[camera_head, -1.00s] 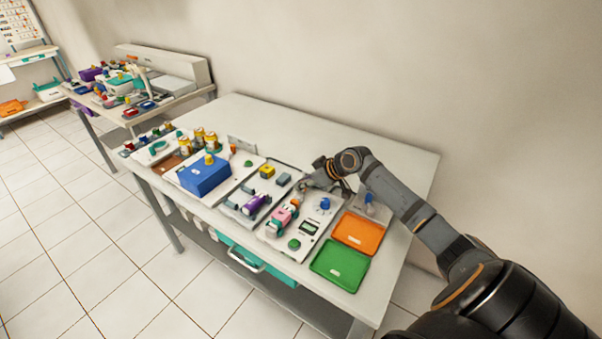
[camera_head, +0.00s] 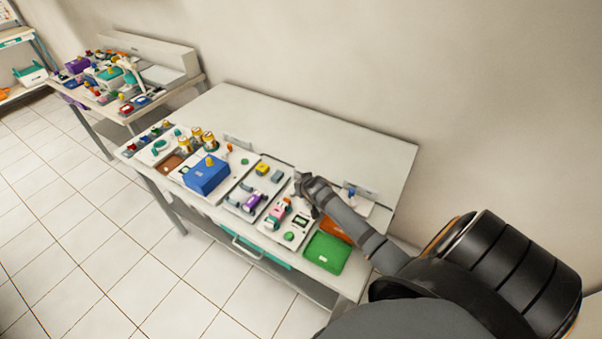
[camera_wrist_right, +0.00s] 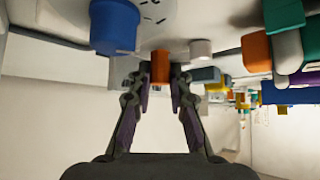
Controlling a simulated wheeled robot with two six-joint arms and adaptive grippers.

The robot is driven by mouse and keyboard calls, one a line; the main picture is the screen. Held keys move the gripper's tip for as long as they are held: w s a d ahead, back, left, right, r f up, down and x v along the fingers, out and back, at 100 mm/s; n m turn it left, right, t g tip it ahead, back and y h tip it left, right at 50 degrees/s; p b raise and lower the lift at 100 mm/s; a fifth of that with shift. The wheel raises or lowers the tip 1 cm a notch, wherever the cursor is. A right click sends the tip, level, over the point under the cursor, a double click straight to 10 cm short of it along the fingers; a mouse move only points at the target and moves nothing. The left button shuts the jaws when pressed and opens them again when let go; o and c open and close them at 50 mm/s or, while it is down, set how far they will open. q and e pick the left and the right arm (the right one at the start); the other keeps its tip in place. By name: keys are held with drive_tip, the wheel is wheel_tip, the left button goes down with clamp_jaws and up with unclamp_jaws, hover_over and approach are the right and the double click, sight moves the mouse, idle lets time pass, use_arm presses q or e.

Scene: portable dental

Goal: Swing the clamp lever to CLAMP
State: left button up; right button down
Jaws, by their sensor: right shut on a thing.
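My right gripper (camera_head: 301,184) is at the back of the white panel that carries the pink device (camera_head: 278,213) and the green button (camera_head: 289,236). In the right wrist view its two fingertips (camera_wrist_right: 161,72) close around a small orange-brown piece (camera_wrist_right: 160,66), which looks like a lever handle; no CLAMP marking is readable. A blue knob (camera_wrist_right: 115,27) stands beside the fingers in that view, apart from them. In the head view my right gripper and forearm hide the held piece and part of the panel. My left gripper is out of view.
A purple device (camera_head: 253,202) and a blue box (camera_head: 206,174) stand left. The back of the white table (camera_head: 300,125) is clear.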

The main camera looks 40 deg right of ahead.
drive_tip(key=shift+s+m+h, duration=0.15)
drive_tip(key=shift+m+h, duration=0.15)
drive_tip(key=shift+m, duration=0.1)
drive_tip(key=shift+p, duration=0.3)
drive_tip(key=c, duration=1.2)
unclamp_jaws()
drive_tip(key=v, duration=1.2)
drive_tip(key=shift+r, duration=0.1)
